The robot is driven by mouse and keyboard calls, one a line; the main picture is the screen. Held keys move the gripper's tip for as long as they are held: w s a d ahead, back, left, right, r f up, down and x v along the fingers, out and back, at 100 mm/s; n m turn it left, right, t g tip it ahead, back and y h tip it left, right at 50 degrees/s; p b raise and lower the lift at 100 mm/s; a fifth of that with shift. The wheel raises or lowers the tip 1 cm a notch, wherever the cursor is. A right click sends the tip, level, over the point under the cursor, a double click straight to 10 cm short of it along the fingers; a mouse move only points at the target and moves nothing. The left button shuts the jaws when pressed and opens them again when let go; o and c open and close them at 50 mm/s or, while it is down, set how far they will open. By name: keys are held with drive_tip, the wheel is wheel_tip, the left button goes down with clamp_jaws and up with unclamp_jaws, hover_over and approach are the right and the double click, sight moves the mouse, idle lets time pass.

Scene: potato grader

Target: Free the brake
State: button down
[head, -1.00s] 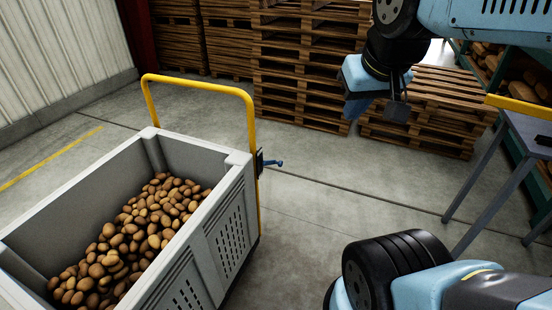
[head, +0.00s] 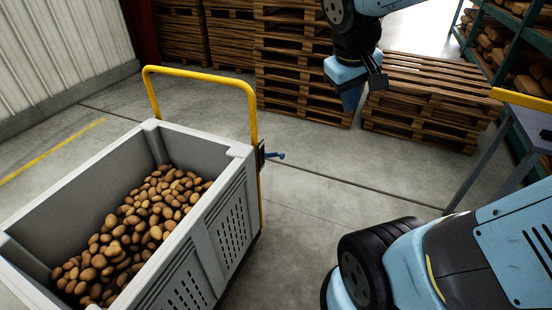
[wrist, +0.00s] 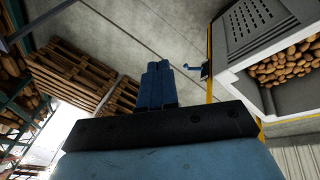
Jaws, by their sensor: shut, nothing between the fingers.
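The lever sticks out to the right, roughly level.
The cart holds many potatoes (head: 140,225). Pallet stacks (head: 300,70) stand behind, with a lower stack (head: 425,100) to the right. A table (head: 490,160) and a green shelf (head: 515,45) are at the right. The floor right of the cart is clear.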

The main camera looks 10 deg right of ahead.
drive_tip(key=w+d+f+n+h, duration=0.1)
drive_tip(key=w+f+n+h, duration=0.5)
drive_tip(key=w+f, duration=0.55)
drive_tip(key=w+d+f+n+h, duration=0.1)
drive_tip(key=w+f+n+h, duration=0.3)
drive_tip(key=w+f+n, duration=0.7)
drive_tip(key=w+a+f+n+t+y, duration=0.2)
drive_tip(key=a+f+n+t, duration=0.1)
drive_tip(key=f, duration=0.7)
drive_tip(key=w+a+f+n+t+y, duration=0.1)
drive_tip(key=w+a+f+n+t, duration=0.2)
drive_tip(key=a+f, duration=0.3)
drive_tip(key=w+a+f+n+t+y, duration=0.2)
drive_tip(key=w+a+f+n+t, duration=0.1)
drive_tip(key=f, duration=1.1)
drive_tip(key=a+n, duration=0.1)
drive_tip(key=n, duration=0.1)
drive_tip(key=shift+w+a+f+n+t+y, duration=0.2)
drive_tip(key=shift+f+n+t+y, duration=0.1)
drive_tip(key=shift+f+t, duration=0.1)
drive_tip(key=shift+w, duration=0.1)
